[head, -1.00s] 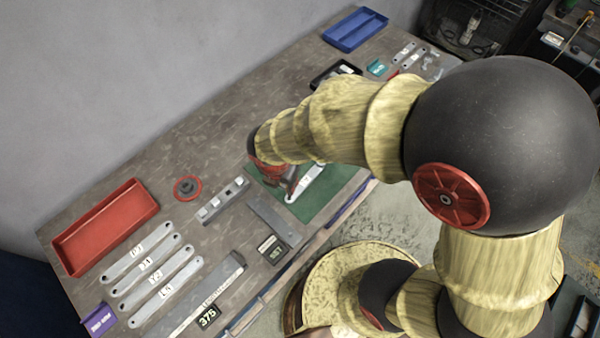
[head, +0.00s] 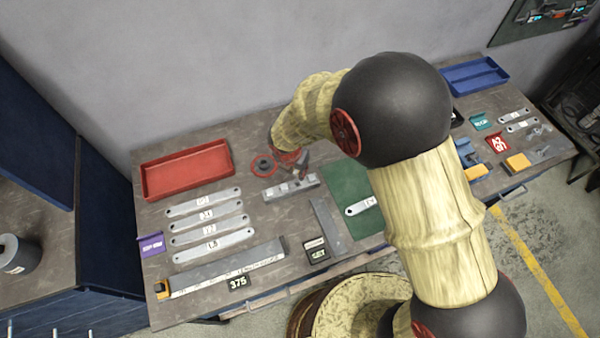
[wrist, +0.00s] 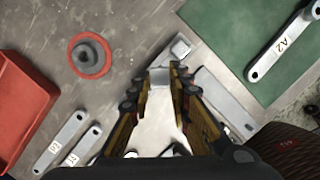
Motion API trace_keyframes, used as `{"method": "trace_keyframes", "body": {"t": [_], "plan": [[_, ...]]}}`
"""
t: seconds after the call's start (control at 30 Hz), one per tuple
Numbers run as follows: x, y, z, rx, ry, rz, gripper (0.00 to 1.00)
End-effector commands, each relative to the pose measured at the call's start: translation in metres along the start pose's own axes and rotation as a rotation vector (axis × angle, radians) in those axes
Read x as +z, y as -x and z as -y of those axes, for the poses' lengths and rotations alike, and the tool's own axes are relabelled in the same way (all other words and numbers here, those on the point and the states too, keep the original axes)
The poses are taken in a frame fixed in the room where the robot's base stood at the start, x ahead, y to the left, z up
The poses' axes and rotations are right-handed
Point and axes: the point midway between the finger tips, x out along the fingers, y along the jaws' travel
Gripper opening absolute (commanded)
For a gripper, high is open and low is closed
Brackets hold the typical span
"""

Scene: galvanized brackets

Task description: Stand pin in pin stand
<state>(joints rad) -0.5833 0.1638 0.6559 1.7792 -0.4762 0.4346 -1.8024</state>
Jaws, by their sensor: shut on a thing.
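My gripper (head: 302,172) points down over a light grey bar with small raised blocks (head: 275,192). In the wrist view its two fingers (wrist: 162,72) are close together around a small pale grey piece (wrist: 160,78), which looks like the pin. Its lower end and its exact contact with the bar cannot be made out. A round dark grey stepped piece (head: 263,165) inside a red ring looks like the pin stand. It sits just left of my gripper and also shows at upper left in the wrist view (wrist: 89,58). No pin is visible standing in it.
A red tray (head: 188,170) lies at the back left, with several labelled flat brackets (head: 207,228) in front of it. A green mat (head: 343,178) with a bracket marked A2 (wrist: 284,42) lies to the right.

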Motion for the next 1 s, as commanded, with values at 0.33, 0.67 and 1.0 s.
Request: {"method": "trace_keyframes", "body": {"t": [0.33, 0.67, 1.0], "plan": [[-0.005, -0.021, 0.0, 0.0, -0.001, 0.0, 0.0], [-0.009, -0.039, 0.0, 0.0, -0.002, 0.0, 0.0], [-0.01, -0.039, 0.0, 0.0, -0.002, 0.0, 0.0]]}}
